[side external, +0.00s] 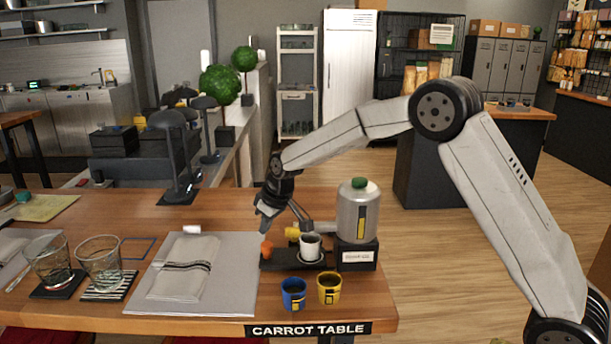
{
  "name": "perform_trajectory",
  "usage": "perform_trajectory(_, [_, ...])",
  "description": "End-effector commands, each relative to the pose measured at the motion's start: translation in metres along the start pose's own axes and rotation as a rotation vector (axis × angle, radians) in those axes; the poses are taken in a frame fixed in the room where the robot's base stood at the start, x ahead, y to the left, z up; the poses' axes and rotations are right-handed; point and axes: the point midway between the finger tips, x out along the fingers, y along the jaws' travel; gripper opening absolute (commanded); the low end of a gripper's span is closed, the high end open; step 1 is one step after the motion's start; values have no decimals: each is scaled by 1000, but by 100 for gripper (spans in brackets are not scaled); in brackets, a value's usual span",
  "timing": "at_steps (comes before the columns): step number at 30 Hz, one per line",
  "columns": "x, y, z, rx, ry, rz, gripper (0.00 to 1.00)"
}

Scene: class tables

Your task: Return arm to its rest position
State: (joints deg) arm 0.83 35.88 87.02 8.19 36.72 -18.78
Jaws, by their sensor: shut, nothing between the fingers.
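My gripper (264,226) hangs from the wrist at the end of my arm, over the right part of the wooden table (225,200). It points downward and looks shut, with nothing seen in it. An orange object (267,250) is just below its fingertips, at the left end of a dark tray (283,261). I cannot tell whether the fingertips touch it. My arm reaches in from the right and arches above the dispenser.
A silver dispenser (358,215) with a green lid stands right of my gripper. A white cup (310,246) stands by it; blue (292,293) and yellow (329,288) mugs stand in front. A placemat (228,285) with a napkin (185,268) and two glasses (100,262) lie left. Black lamps (172,150) stand behind.

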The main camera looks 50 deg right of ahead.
Motion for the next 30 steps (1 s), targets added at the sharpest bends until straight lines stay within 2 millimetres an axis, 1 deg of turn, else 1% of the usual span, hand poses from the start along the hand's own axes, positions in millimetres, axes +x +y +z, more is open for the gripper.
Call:
perform_trajectory(1, [-5,-2,10,9,-6,3,0])
perform_trajectory(5, [-15,-8,40,37,-25,14,0])
perform_trajectory(11, [-29,-17,88,78,-53,28,0])
perform_trajectory(15, [-38,-25,125,105,-71,37,0])
perform_trajectory(20, [-48,-33,169,135,-91,47,0])
perform_trajectory(27, [-61,-46,236,177,-118,60,0])
perform_trajectory(30, [-64,-51,258,190,-127,63,0])
